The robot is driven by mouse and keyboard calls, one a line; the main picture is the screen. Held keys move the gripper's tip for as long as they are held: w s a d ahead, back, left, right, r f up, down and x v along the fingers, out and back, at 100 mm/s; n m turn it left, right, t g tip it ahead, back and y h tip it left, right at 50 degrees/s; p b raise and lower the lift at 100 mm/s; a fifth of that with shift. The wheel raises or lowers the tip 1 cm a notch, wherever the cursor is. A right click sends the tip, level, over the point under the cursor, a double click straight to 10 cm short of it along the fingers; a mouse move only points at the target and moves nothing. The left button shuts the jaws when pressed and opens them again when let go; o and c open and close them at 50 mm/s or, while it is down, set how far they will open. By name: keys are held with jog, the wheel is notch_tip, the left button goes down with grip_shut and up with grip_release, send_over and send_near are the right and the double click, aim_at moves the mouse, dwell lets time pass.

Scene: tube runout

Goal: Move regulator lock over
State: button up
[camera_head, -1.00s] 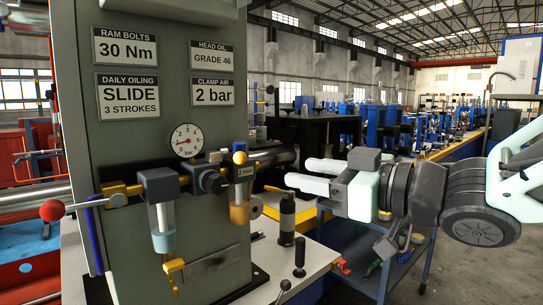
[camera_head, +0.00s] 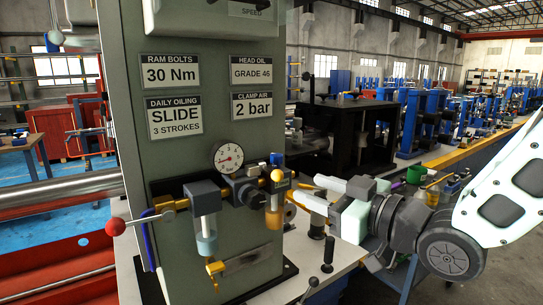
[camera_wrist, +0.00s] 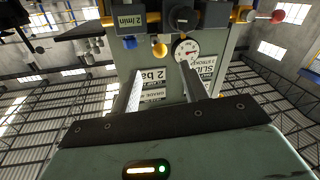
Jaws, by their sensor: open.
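A row of air fittings is mounted on the grey-green machine column. The dark regulator (camera_head: 250,190) sits in this row, just below and right of the round pressure gauge (camera_head: 228,157). I cannot tell which part is its lock. A yellow ball (camera_head: 277,175) and a blue knob (camera_head: 276,158) are at the right of the row. My gripper (camera_head: 318,192) is open and empty, to the right of the row and pointing left. In the wrist view the fittings appear upside down, with the regulator (camera_wrist: 183,18) beyond my open gripper (camera_wrist: 160,88).
A clear bowl (camera_head: 206,235) and an amber bowl (camera_head: 273,218) hang below the row. A lever with a red ball (camera_head: 115,227) sticks out left. A dark upright handle (camera_head: 328,252) stands at the white table's front. A blue cart stands behind my arm.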

aim_at(271, 172)
jog(key=p+x, duration=0.1)
jog(key=p, duration=0.1)
jog(key=p+x, duration=0.1)
jog(key=p, duration=0.2)
jog(key=shift+w+a+r, duration=0.25)
jog(key=shift+a, duration=0.05)
jog(key=p+x, duration=0.1)
jog(key=x, duration=0.5)
jog(key=p+x, duration=0.1)
jog(key=x, duration=0.1)
jog(key=shift+w+a+f+p, duration=0.25)
jog(key=shift+w+f+p, duration=0.05)
jog(key=shift+f+p, duration=0.05)
grip_shut()
